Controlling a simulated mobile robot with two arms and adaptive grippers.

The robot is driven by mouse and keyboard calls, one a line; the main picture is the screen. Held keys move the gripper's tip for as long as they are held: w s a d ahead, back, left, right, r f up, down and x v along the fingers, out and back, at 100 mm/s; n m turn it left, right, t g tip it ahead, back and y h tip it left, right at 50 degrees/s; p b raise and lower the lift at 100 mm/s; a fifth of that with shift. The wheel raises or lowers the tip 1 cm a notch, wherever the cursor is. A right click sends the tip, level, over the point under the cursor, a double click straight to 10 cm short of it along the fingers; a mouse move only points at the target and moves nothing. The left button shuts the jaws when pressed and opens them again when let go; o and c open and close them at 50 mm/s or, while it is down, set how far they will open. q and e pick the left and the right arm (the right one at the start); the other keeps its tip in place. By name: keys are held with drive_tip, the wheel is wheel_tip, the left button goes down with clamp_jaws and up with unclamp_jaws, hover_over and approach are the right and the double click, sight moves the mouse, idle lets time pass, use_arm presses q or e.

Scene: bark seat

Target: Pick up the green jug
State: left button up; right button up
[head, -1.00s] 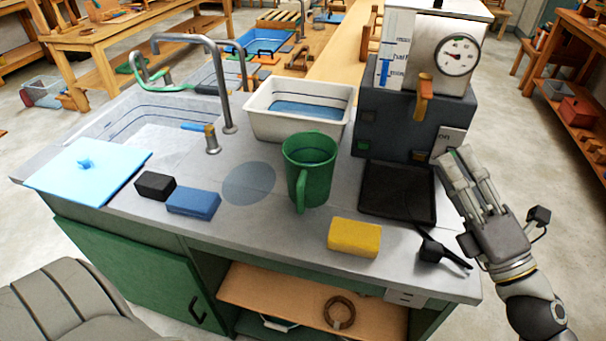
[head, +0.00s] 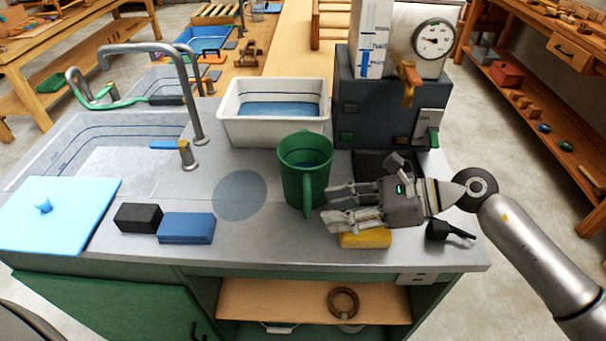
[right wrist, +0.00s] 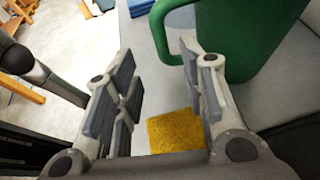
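The green jug (head: 303,160) stands upright on the grey counter, with its handle facing the front. In the right wrist view the jug (right wrist: 245,40) fills the upper right, and its handle (right wrist: 160,35) lies just beyond the fingertips. My right gripper (head: 335,205) comes from the right, with its fingers pointing left beside the handle. The right wrist view shows its fingers (right wrist: 155,85) spread apart with nothing between them in their grasp. My left gripper is not in view.
A yellow sponge (head: 365,239) lies under my right gripper. A white basin (head: 232,125) stands behind the jug. A grey machine with a gauge (head: 385,105) is at the back right. Blue (head: 186,228) and black (head: 138,218) blocks lie to the left. A round grey-blue patch (head: 240,195) of counter is clear.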

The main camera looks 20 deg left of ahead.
sight(307, 219)
drive_tip(key=shift+s+a+f, duration=0.1)
drive_tip(key=shift+a+f, duration=0.05)
drive_tip(key=shift+a, duration=0.4)
drive_tip(key=shift+a+f, duration=0.1)
drive_tip(key=shift+a, duration=0.2)
drive_tip(key=p+x, duration=0.1)
drive_tip(key=x, duration=0.3)
drive_tip(key=shift+a+f+p, duration=0.15)
drive_tip(key=shift+a+p, duration=0.05)
drive_tip(key=shift+p, duration=0.2)
drive_tip(key=shift+a+f, duration=0.2)
drive_tip(key=shift+a, duration=0.05)
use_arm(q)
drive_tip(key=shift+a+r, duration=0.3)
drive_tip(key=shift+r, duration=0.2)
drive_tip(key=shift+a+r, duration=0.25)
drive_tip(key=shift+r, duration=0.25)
use_arm(e)
drive_tip(key=shift+d, duration=0.1)
drive_tip(key=shift+c, duration=0.3)
clamp_jaws()
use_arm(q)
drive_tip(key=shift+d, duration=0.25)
use_arm(e)
drive_tip(key=shift+r, duration=0.15)
